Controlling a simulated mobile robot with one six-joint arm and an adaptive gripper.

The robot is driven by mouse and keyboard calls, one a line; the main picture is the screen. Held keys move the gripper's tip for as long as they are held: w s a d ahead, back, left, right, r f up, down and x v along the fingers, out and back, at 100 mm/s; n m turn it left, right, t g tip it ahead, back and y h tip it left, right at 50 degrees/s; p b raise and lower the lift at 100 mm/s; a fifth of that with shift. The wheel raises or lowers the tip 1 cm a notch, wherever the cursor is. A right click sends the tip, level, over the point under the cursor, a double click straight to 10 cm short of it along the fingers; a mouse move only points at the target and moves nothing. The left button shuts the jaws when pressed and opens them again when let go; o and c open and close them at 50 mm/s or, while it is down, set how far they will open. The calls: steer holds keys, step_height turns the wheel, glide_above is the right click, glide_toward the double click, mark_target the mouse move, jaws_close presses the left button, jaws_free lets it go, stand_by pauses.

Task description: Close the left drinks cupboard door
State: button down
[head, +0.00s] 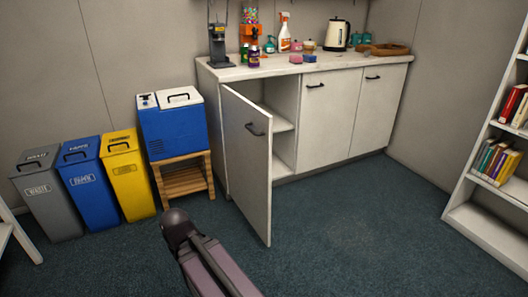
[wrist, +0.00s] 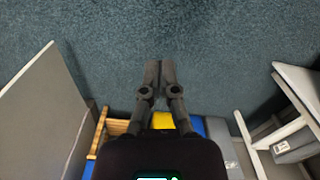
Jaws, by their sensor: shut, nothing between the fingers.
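The left drinks cupboard door (head: 247,165) is white with a dark handle near its top. It stands wide open, swung out into the room, and shows part of the shelf inside the cupboard. In the wrist view a pale panel, which looks like this door (wrist: 38,115), stands at the left. My gripper (wrist: 158,68) is shut and empty over the carpet, apart from the panel. In the head view my arm shows at the bottom, left of the door's lower edge; the fingertips cannot be made out there.
A blue cool box (head: 172,128) on a wooden stand (head: 183,180) is left of the door. Yellow (head: 126,175), blue (head: 95,190) and grey (head: 47,195) bins stand further left. The other cupboard doors (head: 328,120) are shut. Carpet is clear right of the open door, up to a bookshelf (head: 485,215).

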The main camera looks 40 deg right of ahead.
mark_target(268, 150)
steer(key=shift+w, duration=0.1)
steer(key=w+d+r+m+h+b, duration=0.1)
steer(key=w+d+r+m+h, duration=0.1)
steer(key=w+d+m+h, duration=0.45)
steer(key=w+d+r+m+h, duration=0.1)
steer(key=w+d+m+h, duration=0.15)
steer(key=d, duration=0.65)
steer(key=w+d+r+m+g+h+b, duration=0.1)
steer(key=w+d+r+m+g+h, duration=0.1)
steer(key=w+d+r+m+h, duration=0.6)
steer(key=w+d+r+m, duration=0.1)
steer(key=d+r+m, duration=0.1)
steer(key=d+r, duration=0.3)
steer(key=shift+w+d+r+m+g+h, duration=0.15)
steer(key=shift+d+m+g+h, duration=0.05)
steer(key=shift+m+g+h, duration=0.2)
steer(key=shift+d, duration=0.15)
steer(key=d, duration=0.4)
steer(key=s+d, duration=0.1)
steer(key=d, duration=0.4)
steer(key=s+d, duration=0.1)
steer(key=d, duration=0.3)
steer(key=shift+s+d, duration=0.1)
steer(key=shift+d, duration=0.2)
